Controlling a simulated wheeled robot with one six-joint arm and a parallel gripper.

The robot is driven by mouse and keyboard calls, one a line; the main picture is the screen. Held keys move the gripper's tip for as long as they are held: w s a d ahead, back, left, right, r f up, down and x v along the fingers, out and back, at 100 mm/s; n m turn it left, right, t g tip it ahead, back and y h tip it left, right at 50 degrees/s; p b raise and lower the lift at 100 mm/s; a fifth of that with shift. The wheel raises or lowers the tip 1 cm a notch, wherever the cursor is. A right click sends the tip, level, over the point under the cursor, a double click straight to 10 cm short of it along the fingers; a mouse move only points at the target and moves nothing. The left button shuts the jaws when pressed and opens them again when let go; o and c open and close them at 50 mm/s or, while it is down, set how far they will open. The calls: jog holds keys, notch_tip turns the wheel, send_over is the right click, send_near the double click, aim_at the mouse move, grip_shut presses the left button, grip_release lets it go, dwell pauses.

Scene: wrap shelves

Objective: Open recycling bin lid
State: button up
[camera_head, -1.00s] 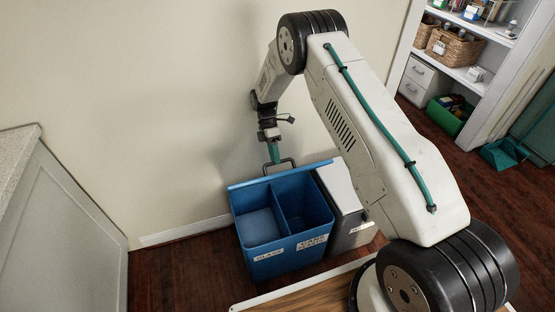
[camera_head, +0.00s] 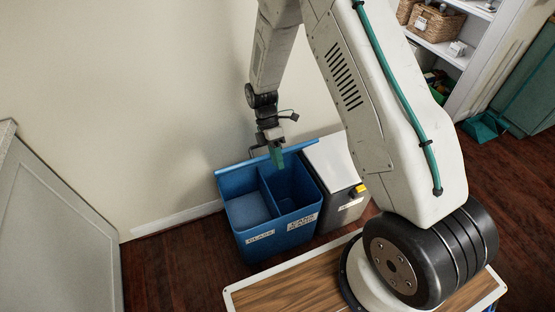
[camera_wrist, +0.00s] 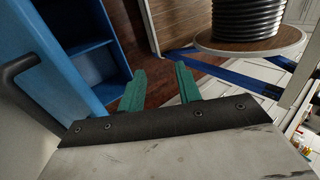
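The blue recycling bin (camera_head: 268,238) stands against the wall, with two open compartments and white labels on its front; one reads GLASS. Its lid (camera_head: 232,169) is up along the back edge, seen nearly edge-on in the head view. The lid shows as a blue panel at left in the wrist view (camera_wrist: 62,60), with a dark handle (camera_wrist: 22,72). My gripper (camera_head: 277,160) is in front of the raised lid, above the bin's rear. Its teal fingers (camera_wrist: 160,84) are apart with nothing between them. They appear clear of the handle.
A grey bin with a white lid (camera_head: 333,160) stands right beside the blue bin. A grey cabinet (camera_head: 62,230) is at left. Shelves with baskets (camera_head: 437,24) and a teal dustpan (camera_head: 480,127) are at right. Wooden floor (camera_head: 170,265) is bare between cabinet and bin.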

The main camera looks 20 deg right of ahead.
jog(key=shift+s, duration=0.3)
jog(key=c, duration=0.4)
jog(key=shift+w+d+r, duration=0.15)
jog(key=shift+d, duration=0.25)
grip_shut()
jog(key=w+d+t+h, duration=0.2)
jog(key=d+t, duration=0.4)
jog(key=d, duration=0.8)
jog(key=w+a+r+m+t+y, duration=0.1)
jog(key=w+a+r+t+y, duration=0.2)
jog(key=a+t+y, duration=0.55)
jog(key=shift+g+h, duration=0.85)
jog(key=shift+h, duration=0.1)
jog(key=x, duration=0.3)
jog(key=a+x, duration=0.1)
jog(key=x, duration=0.6)
jog(key=shift+a+r, duration=0.25)
jog(key=shift+a, duration=0.05)
